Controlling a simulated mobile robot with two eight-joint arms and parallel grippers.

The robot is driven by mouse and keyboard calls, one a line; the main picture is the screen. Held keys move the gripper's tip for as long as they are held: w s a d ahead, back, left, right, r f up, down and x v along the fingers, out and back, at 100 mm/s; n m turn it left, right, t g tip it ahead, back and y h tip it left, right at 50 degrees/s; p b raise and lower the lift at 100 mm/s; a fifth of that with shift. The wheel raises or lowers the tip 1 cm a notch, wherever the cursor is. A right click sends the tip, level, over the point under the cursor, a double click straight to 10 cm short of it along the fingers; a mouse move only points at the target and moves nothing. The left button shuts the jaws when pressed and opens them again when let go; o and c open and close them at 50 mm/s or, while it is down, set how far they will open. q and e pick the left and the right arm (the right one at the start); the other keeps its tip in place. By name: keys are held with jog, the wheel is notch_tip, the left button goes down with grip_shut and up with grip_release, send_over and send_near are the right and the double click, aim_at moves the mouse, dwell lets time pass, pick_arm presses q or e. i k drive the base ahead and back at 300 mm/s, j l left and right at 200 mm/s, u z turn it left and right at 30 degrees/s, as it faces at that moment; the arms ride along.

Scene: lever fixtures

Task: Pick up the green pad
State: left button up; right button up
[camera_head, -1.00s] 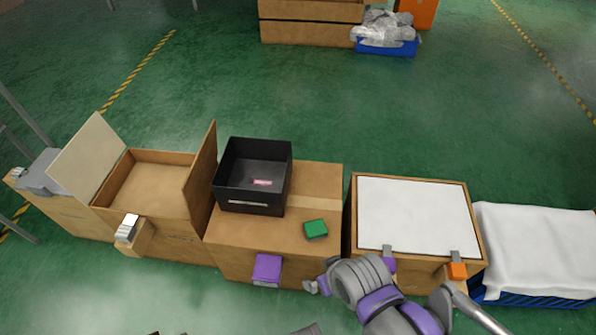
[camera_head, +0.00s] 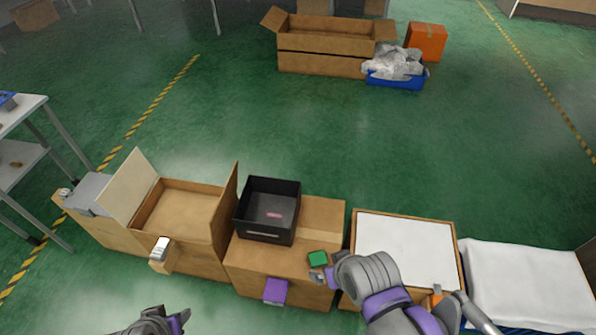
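The green pad (camera_head: 318,259) lies on top of a brown cardboard box (camera_head: 322,221), near its front right part. My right gripper (camera_head: 321,277) is just in front of the pad, at the box's front edge. Its fingertips are close to the pad's near side, and contact cannot be made out. The fingers are small and partly hidden by the hand, so their opening is unclear. My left gripper (camera_head: 181,319) is low at the bottom edge, left of the middle, away from the pad. It holds nothing visible.
A black bin (camera_head: 269,185) with a small pink item stands behind the pad on the same box. An open box (camera_head: 180,208) with raised flaps is on the left. A white-topped box (camera_head: 405,243) and a white-covered crate (camera_head: 525,280) are on the right.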

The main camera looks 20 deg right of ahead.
aim_at(318, 260)
jog(key=z, duration=2.65)
jog(key=k+j+z, duration=0.55)
jog(key=k+j, duration=0.4)
jog(key=k, duration=0.1)
